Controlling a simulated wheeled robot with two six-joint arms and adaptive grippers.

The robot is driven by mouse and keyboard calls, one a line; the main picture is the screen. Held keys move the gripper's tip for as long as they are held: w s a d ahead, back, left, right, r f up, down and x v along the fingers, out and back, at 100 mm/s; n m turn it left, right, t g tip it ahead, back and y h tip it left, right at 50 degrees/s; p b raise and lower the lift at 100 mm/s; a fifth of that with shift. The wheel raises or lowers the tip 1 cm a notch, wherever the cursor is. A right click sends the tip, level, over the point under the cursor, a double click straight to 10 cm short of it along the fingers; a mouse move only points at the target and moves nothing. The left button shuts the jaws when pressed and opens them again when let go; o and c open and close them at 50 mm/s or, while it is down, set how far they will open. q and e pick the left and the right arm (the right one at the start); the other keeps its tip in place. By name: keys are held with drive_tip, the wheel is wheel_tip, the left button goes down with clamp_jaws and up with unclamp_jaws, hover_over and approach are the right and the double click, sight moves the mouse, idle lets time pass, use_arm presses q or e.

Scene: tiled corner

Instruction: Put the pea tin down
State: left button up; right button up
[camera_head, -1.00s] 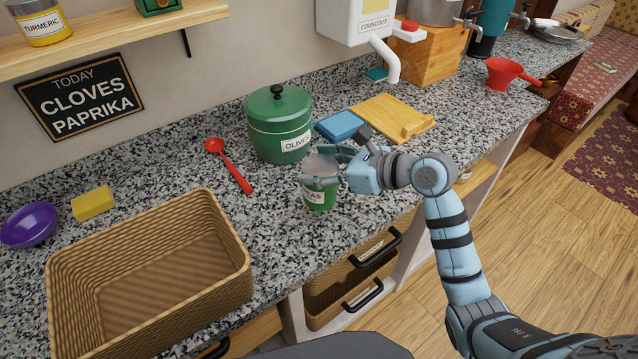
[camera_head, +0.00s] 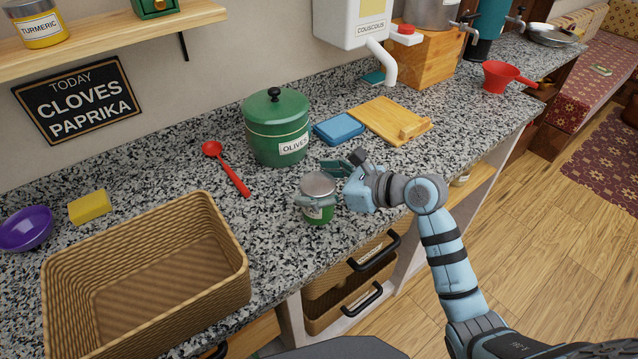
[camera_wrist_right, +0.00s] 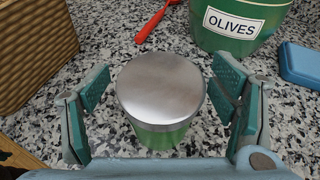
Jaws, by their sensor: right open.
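The pea tin (camera_head: 318,204) is green with a grey metal lid and a partly hidden label. It stands upright on the speckled counter near its front edge. My right gripper (camera_head: 320,184) is open around it, coming in from the right. In the right wrist view the tin's lid (camera_wrist_right: 161,88) lies between the two teal finger pads (camera_wrist_right: 161,92), with a gap on each side. My left gripper is not in view.
A green olives canister (camera_head: 277,127) stands behind the tin. A red spoon (camera_head: 228,170) and a wicker basket (camera_head: 222,285) lie to the left. A blue box (camera_head: 339,128) and wooden board (camera_head: 392,118) are behind right. Bare counter lies between basket and tin.

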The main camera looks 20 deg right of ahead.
drive_tip(key=shift+r, duration=0.2)
drive_tip(key=v, duration=1.2)
